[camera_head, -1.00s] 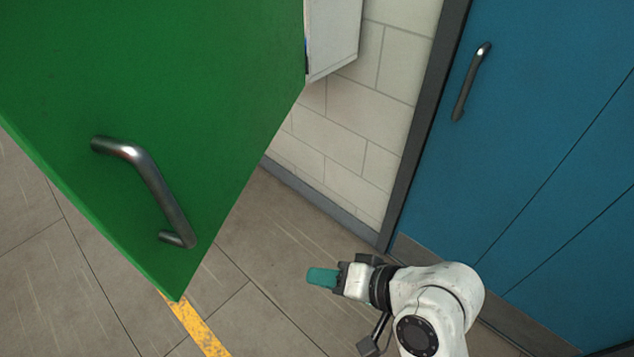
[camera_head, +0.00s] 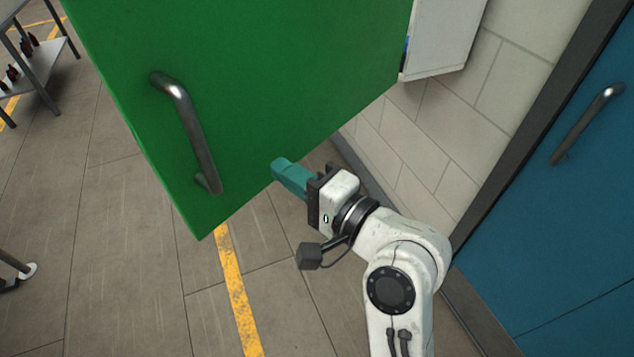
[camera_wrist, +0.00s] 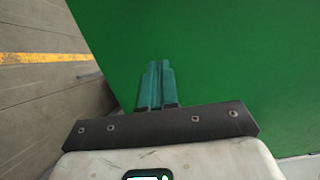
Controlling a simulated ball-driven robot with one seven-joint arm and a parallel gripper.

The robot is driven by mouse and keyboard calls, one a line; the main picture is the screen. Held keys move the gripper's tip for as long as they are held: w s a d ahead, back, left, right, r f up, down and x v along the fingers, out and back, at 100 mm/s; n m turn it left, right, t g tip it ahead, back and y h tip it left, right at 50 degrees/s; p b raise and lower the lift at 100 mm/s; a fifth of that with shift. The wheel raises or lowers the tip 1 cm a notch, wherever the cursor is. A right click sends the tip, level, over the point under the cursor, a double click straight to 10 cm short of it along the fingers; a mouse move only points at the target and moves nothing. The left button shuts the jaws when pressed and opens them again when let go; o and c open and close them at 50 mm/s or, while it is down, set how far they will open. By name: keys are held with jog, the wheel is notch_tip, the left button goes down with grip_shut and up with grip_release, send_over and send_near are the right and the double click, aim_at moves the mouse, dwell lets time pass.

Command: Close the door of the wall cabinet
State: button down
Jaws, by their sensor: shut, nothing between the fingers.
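The green door (camera_head: 270,80) of the wall cabinet stands open in the head view, with a metal bar handle (camera_head: 190,130) on its face. The white cabinet body (camera_head: 445,38) is on the wall behind it, mostly hidden by the door. My gripper (camera_head: 281,168) is shut and empty, its teal fingers by the door's lower edge, to the right of the handle. In the wrist view the shut fingers (camera_wrist: 156,80) point at the green door panel (camera_wrist: 240,60), which fills most of the picture. I cannot tell whether the fingertips touch the door.
A blue door (camera_head: 560,230) with its own bar handle (camera_head: 588,122) is at the right. A metal shelf (camera_head: 38,65) with several small dark bottles stands at the far left. The tiled floor (camera_head: 130,270) with a yellow line (camera_head: 236,290) is clear below the green door.

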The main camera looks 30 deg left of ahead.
aim_at(252, 151)
jog(key=shift+p+x, duration=0.4)
jog(key=shift+x, duration=2.05)
